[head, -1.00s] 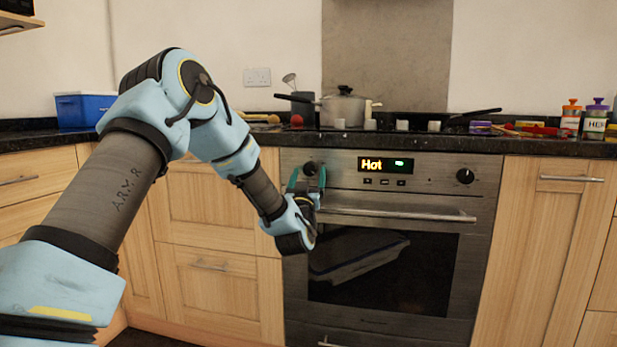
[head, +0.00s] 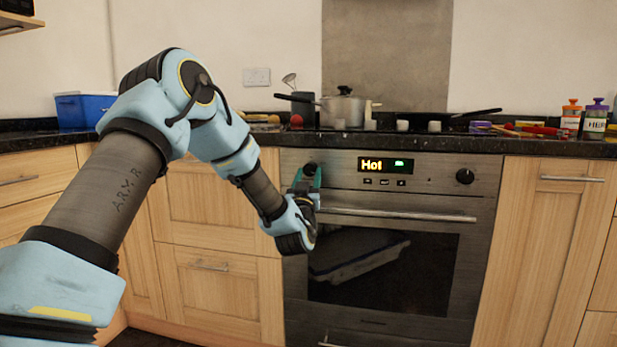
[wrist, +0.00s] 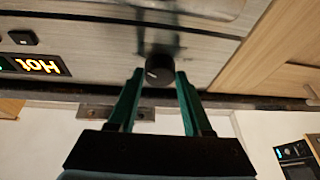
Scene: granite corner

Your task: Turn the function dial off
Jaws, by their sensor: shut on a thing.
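The function dial is the black round knob (head: 310,169) on the left of the oven's control panel. It also shows in the wrist view (wrist: 159,72), where a pale mark is on its face. My gripper (head: 308,176) is at this knob, and its two green fingers (wrist: 160,84) are closed on the knob's sides. The oven display (head: 386,164) is lit and reads "Hot" with a small icon beside it. A second black knob (head: 465,177) is on the right of the panel, apart from my gripper.
The oven door handle (head: 400,214) runs across just below the panel. A pot (head: 346,108) stands on the hob above. Wooden cupboards flank the oven. A blue box (head: 84,109) and jars (head: 594,118) are on the counter. The floor before the oven is mostly out of view.

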